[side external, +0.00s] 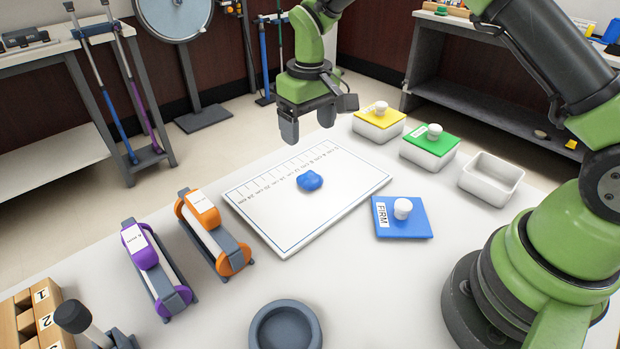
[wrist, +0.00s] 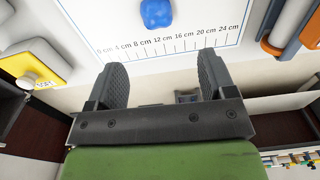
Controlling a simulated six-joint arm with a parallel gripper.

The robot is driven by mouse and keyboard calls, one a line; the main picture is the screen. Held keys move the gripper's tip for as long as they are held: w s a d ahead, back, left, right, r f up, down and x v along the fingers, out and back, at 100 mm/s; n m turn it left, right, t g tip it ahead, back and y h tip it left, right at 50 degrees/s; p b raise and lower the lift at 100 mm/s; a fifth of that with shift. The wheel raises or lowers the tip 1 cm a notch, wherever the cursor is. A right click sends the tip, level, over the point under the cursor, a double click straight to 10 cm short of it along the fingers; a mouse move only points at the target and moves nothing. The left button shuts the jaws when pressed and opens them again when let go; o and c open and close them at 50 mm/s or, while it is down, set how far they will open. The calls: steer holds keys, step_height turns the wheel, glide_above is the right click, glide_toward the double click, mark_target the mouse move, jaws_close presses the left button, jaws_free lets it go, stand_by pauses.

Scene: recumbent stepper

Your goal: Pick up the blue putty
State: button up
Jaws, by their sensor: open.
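The blue putty (side external: 310,181) is a small rounded lump lying on a white board (side external: 345,205) with a centimetre scale along its far edge. In the wrist view the putty (wrist: 156,13) shows at the top edge, beyond my fingertips and partly cut off by the frame. My gripper (side external: 308,122) is open and empty, with its fingers pointing down. It hangs above and behind the putty, near the scale edge of the board, and is apart from it. In the wrist view the two dark fingers of my gripper (wrist: 163,76) stand wide apart with nothing between them.
Yellow-lidded (side external: 379,123) and green-lidded (side external: 429,147) tubs and an open white tub (side external: 491,179) stand at right. A blue lid (side external: 402,217) marked FIRM lies right of the board. Orange (side external: 212,234) and purple (side external: 158,270) devices stand left. A grey dish (side external: 285,327) is in front.

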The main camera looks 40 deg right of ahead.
glide_above(310, 174)
step_height(310, 174, down, 6)
steer(key=shift+w+a+r, duration=0.1)
steer(key=shift+w+a, duration=0.05)
step_height(310, 174, down, 6)
steer(key=shift+r, duration=0.1)
steer(key=shift+c, duration=0.2)
steer(key=c, duration=1)
